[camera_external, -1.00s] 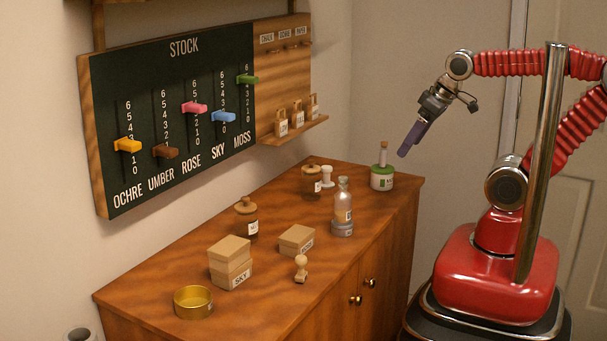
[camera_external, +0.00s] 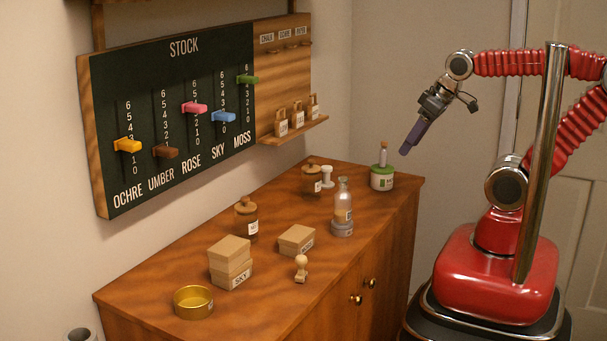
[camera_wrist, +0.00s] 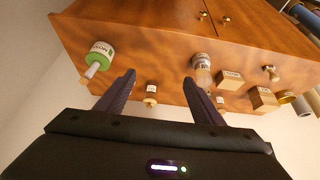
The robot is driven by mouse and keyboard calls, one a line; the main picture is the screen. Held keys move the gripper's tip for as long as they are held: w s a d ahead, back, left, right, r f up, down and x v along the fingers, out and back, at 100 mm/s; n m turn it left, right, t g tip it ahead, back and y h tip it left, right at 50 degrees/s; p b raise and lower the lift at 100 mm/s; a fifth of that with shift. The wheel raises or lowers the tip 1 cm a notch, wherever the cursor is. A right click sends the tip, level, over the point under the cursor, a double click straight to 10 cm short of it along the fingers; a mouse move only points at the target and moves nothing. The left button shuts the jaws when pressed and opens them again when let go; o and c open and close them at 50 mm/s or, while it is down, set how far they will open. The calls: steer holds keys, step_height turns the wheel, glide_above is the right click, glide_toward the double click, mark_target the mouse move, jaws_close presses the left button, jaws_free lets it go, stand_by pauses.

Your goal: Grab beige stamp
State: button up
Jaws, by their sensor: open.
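The beige stamp (camera_external: 301,268), with a round knob and a small base, stands upright near the front edge of the cabinet top. It also shows in the wrist view (camera_wrist: 271,73), small and towards the right. My gripper (camera_external: 410,146) is in the air to the right of the cabinet, well away from the stamp, pointing down and left. In the wrist view its two dark fingers (camera_wrist: 159,80) are apart with nothing held between them.
Near the stamp are a brass dish (camera_external: 193,302), stacked SKY boxes (camera_external: 231,262) and another box (camera_external: 297,240). A glass bottle (camera_external: 343,205), brown jars (camera_external: 246,218) and a green-banded jar (camera_external: 382,177) stand along the cabinet top (camera_external: 265,305). The stock board (camera_external: 175,110) hangs behind.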

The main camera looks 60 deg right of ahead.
steer(key=shift+c, duration=1.3)
steer(key=w+a+f+n+g, duration=0.1)
steer(key=w+a+f+g, duration=0.1)
steer(key=a, duration=1.1)
steer(key=w+a+f+n+g, duration=0.1)
steer(key=w+a+f, duration=0.3)
steer(key=a, duration=0.9)
steer(key=w+a+f+n+g, duration=0.2)
steer(key=w+a+f, duration=0.1)
steer(key=a, duration=1.1)
steer(key=shift+w+f+g, duration=0.1)
steer(key=shift+w+g, duration=0.2)
steer(key=shift+w, duration=0.45)
steer(key=shift+w+a+r+m, duration=0.2)
steer(key=shift+r+m, duration=0.2)
steer(key=shift+r, duration=0.15)
steer(key=shift+w+a+r+m, duration=0.1)
steer(key=shift+w+r+m, duration=0.05)
steer(key=shift+r+m, duration=0.35)
